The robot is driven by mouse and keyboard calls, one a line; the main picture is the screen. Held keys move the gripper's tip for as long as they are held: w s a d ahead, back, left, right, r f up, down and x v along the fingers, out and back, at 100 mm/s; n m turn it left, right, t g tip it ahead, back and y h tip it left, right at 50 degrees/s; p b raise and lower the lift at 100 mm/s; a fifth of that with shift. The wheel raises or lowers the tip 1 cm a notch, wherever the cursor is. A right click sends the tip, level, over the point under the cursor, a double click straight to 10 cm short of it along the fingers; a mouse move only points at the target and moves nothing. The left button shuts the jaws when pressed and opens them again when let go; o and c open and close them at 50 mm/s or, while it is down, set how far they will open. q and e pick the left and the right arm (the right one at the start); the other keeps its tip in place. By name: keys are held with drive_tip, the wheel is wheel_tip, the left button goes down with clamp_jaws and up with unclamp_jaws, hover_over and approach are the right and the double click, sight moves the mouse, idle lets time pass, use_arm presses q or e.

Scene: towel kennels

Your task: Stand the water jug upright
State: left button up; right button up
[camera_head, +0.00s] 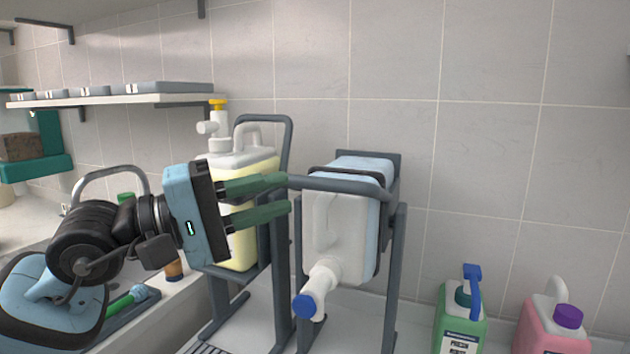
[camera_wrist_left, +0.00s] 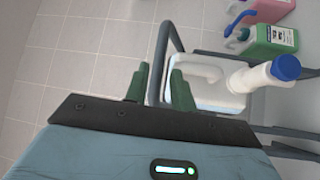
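The water jug (camera_head: 338,228) is white and pale blue. It lies tipped in a grey tilting cradle, its neck and blue cap (camera_head: 303,306) pointing forward and down. It also shows in the left wrist view (camera_wrist_left: 212,92). A grey bar of the cradle (camera_head: 335,184) runs across the jug. My left gripper (camera_head: 287,194) is at the left end of this bar, its green fingers apart. In the left wrist view the bar passes between the fingers (camera_wrist_left: 159,88), with no clear grip on it. My right gripper is not in view.
A yellow-filled pump jug (camera_head: 245,164) stands in a second grey frame just behind my left gripper. A green bottle (camera_head: 460,318) and a pink jug (camera_head: 552,325) stand at the right. A wall shelf (camera_head: 110,101) is at upper left.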

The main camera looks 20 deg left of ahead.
sight(310, 184)
use_arm(q)
drive_tip(key=p+x, duration=0.1)
drive_tip(key=x, duration=0.4)
drive_tip(key=shift+d+r, duration=0.1)
drive_tip(key=shift+r, duration=0.1)
drive_tip(key=shift+w+d+p, duration=0.4)
drive_tip(key=shift+w+d, duration=0.1)
drive_tip(key=shift+c, duration=0.2)
clamp_jaws()
